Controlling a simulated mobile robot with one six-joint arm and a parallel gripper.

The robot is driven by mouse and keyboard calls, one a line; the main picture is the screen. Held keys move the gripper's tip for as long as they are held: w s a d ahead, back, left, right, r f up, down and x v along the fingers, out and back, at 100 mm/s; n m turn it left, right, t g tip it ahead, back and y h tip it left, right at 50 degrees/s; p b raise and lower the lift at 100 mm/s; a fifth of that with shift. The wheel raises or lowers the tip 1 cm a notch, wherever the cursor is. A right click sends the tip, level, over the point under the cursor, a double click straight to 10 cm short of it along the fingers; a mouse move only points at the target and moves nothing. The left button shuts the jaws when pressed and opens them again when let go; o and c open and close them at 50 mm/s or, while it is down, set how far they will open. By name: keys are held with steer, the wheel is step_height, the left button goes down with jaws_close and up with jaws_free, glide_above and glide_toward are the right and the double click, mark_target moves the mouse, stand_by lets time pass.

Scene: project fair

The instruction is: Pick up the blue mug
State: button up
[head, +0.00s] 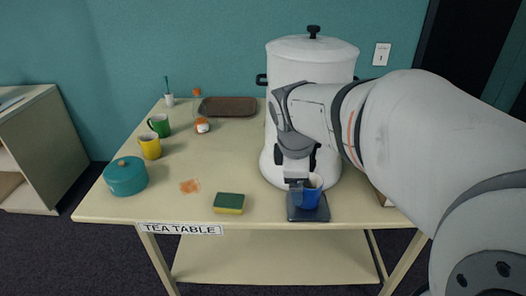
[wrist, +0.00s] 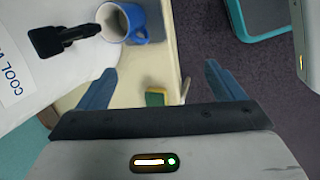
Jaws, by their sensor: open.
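The blue mug (head: 312,198) has a pale inside and stands upright on a dark square tray (head: 308,217) at the front of the tea table (head: 205,210). It is below the white urn's spout. In the wrist view the mug (wrist: 157,20) is at the top, partly under the black spout (wrist: 65,38), with its handle visible. My gripper (head: 296,189) overlaps the mug's left side in the head view. In the wrist view my gripper (wrist: 160,82) is open with its blue fingers apart and nothing between them; the mug lies beyond the fingertips.
The large white urn (head: 312,72) stands close behind the mug. A yellow-green sponge (head: 229,204) lies left of it. A teal pot (head: 125,177), yellow mug (head: 150,147), green mug (head: 159,125) and brown tray (head: 228,106) are farther left and back. The table's middle is mostly clear.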

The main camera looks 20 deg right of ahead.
mark_target(305, 194)
steer(key=shift+o, duration=0.3)
steer(key=w+d+f+n+b, duration=0.1)
steer(key=w+d+n, duration=0.1)
steer(key=n, duration=0.1)
steer(key=w+d+f+n+h+b, duration=0.1)
steer(key=w+f+n, duration=0.1)
steer(key=w+n, duration=0.1)
steer(key=w+d+f+n+b, duration=0.1)
steer(key=w+d+n, duration=0.1)
steer(key=w+n, duration=0.1)
steer(key=shift+d+f+n+g+b, duration=0.3)
steer(key=shift+d+f+n+g, duration=0.1)
steer(key=shift+n, duration=0.1)
steer(key=shift+h, duration=0.3)
steer(key=x, duration=0.7)
steer(key=shift+w+a+f, duration=0.15)
steer(key=shift+w+f, duration=0.05)
steer(key=shift+w, duration=0.15)
steer(key=shift+c, duration=0.2)
steer(key=c, duration=1.8)
steer(key=shift+o, duration=0.2)
steer(key=shift+r, duration=0.1)
steer(key=shift+r, duration=0.15)
